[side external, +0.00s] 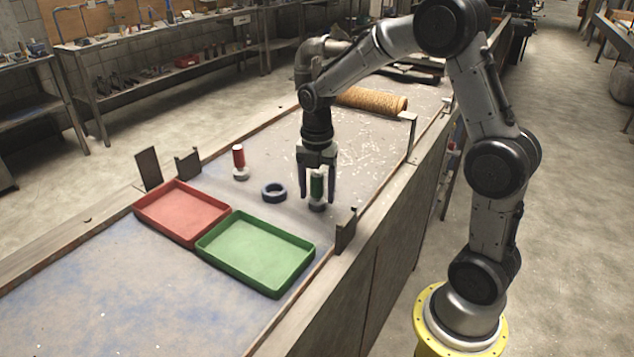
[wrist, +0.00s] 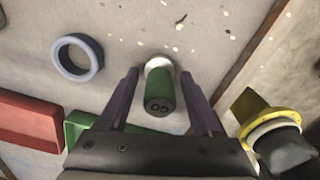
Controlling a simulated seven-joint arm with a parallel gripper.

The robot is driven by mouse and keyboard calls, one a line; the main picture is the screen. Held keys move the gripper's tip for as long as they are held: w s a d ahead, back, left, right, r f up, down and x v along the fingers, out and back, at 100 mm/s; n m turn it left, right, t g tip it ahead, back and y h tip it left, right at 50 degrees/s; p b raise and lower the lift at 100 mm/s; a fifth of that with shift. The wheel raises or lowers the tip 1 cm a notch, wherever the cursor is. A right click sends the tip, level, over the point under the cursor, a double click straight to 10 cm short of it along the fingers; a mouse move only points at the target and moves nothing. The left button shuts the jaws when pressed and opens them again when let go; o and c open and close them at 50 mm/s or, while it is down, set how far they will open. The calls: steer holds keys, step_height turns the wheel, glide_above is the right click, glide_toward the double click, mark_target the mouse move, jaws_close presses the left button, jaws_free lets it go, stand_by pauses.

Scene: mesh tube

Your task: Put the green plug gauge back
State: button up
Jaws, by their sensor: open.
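The green plug gauge (side external: 317,186) stands upright in a pale round base on the bench. In the wrist view its green top (wrist: 160,98) shows a dark marking, with the pale base (wrist: 158,64) behind it. My gripper (side external: 317,196) points down over it, with one finger on each side. In the wrist view the fingers (wrist: 160,100) are spread with clear gaps to the gauge. My gripper is open and holds nothing.
A red gauge (side external: 238,156) stands in a pale base to the left. A dark ring (side external: 274,192) lies between the gauges. A red tray (side external: 182,212) and a green tray (side external: 255,252) are nearer the camera. A brown mesh roll (side external: 370,100) lies behind. A metal bracket (side external: 346,231) stands at the bench edge.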

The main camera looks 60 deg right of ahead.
step_height(320, 180, up, 12)
steer(key=shift+r, duration=0.1)
steer(key=s+a+m+t, duration=0.2)
steer(key=s+a+m, duration=0.2)
steer(key=s+m, duration=0.6)
steer(key=s+a+m+t, duration=0.3)
steer(key=s+a+m, duration=0.2)
steer(key=s+m, duration=0.5)
steer(key=shift+s+a+m+t, duration=0.2)
steer(key=shift+m+t, duration=0.1)
steer(key=shift+m, duration=0.2)
